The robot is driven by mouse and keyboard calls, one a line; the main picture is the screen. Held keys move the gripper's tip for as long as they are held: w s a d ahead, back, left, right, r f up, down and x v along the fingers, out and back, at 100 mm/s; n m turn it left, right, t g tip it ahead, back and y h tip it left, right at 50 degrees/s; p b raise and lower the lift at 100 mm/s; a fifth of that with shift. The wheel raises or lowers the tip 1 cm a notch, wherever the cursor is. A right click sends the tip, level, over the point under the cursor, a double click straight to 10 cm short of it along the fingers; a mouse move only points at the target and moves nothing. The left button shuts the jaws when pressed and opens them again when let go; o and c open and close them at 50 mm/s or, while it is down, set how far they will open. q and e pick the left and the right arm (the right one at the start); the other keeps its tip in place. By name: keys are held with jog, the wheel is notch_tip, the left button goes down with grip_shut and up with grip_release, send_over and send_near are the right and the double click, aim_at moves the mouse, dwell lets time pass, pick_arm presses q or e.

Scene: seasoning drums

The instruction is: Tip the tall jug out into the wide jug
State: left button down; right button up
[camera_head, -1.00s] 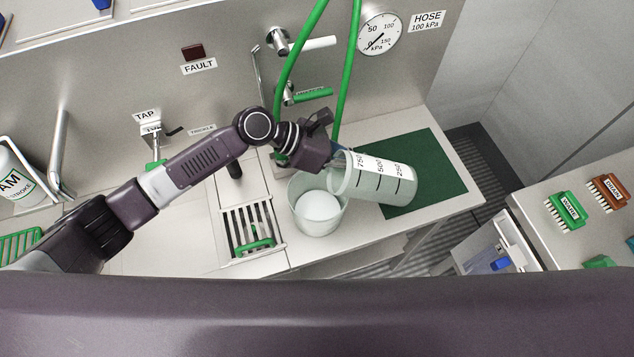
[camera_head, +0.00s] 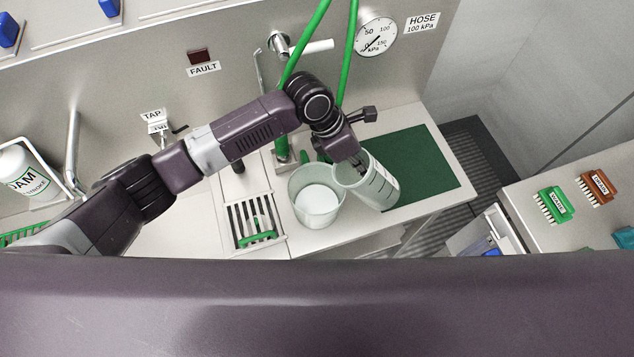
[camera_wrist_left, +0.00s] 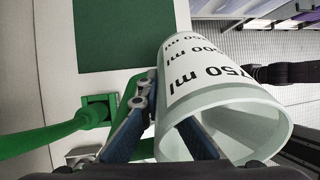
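The tall jug (camera_head: 378,189) is pale and translucent with black volume marks. My left gripper (camera_head: 357,163) holds it at its rim. It leans, with its mouth toward the upper left, just right of the wide jug. In the left wrist view the tall jug (camera_wrist_left: 215,75) has one blue finger inside its mouth and one outside its wall; the contact is partly hidden. The wide jug (camera_head: 303,209) stands upright on the bench with a flat white surface inside. I see no stream between the jugs.
A dark green mat (camera_head: 425,172) lies to the right of the jugs. A drain grid (camera_head: 243,222) with a green item is to the left. Green hoses (camera_head: 306,45) hang behind. A side counter (camera_head: 530,190) with brushes stands at the right.

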pick_arm(q)
jog(key=f+y, duration=0.1)
jog(key=d+f+y, duration=0.1)
jog(key=f+y, duration=0.1)
jog(key=shift+d+f, duration=0.15)
jog(key=shift+d+f+y, duration=0.15)
jog(key=shift+f+y, duration=0.15)
jog(key=shift+y, duration=0.35)
jog(key=shift+d+f+y, duration=0.15)
jog(key=shift+f+y, duration=0.1)
jog(key=shift+y, duration=0.4)
jog(key=shift+f+y+b, duration=0.2)
jog(key=shift+y+b, duration=0.3)
jog(key=shift+y, duration=0.1)
dwell(0.5)
